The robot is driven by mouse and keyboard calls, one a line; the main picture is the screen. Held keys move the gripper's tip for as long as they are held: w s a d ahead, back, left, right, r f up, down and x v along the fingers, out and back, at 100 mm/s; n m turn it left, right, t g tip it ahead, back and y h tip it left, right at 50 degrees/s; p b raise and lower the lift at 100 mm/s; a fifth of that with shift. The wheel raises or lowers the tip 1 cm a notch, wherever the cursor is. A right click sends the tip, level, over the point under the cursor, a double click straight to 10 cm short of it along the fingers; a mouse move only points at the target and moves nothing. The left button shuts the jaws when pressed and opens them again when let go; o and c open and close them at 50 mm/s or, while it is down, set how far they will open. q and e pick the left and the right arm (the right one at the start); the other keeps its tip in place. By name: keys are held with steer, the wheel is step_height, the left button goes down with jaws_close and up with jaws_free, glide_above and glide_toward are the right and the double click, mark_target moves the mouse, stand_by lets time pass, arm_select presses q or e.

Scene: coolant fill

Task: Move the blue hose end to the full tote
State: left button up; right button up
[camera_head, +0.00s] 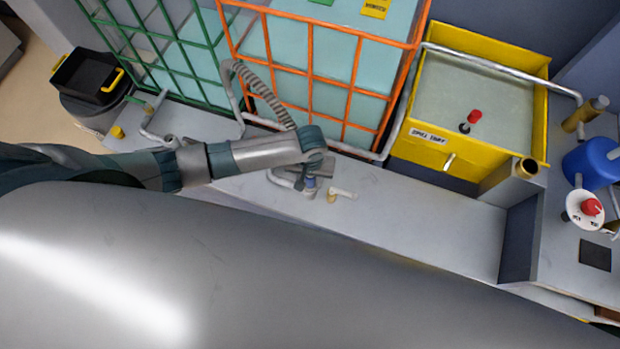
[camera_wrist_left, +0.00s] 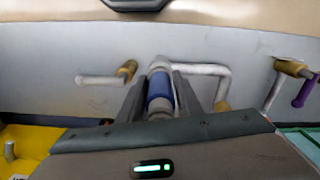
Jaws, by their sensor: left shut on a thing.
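My left gripper (camera_head: 311,180) is shut on the blue hose end (camera_head: 309,184), low over the grey ledge in front of the orange-caged tote. In the left wrist view the blue hose end (camera_wrist_left: 160,90) stands between the two fingers, with pale grey parts above and below the blue band. A pale bent pipe (camera_wrist_left: 205,69) runs beside it to a tan fitting. The orange-caged tote (camera_head: 309,75) with a yellow tag stands at top centre. The green-caged tote (camera_head: 180,55) is left of it. I cannot tell which is full. My right gripper is out of view.
A ribbed grey hose (camera_head: 262,90) arches before the orange cage to behind my wrist. A tan fitting with a pale handle (camera_head: 343,193) is just right of my gripper. The yellow spill tray (camera_head: 436,155) stands right. The grey ledge (camera_head: 430,215) is clear farther right.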

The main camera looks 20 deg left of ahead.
arm_select(q)
steer(key=shift+f, duration=0.8)
steer(key=o, duration=0.9)
steer(key=shift+r+b, duration=0.15)
steer(key=shift+b, duration=0.15)
step_height(320, 180, up, 17)
steer(key=b, duration=0.3)
steer(key=shift+c, duration=0.3)
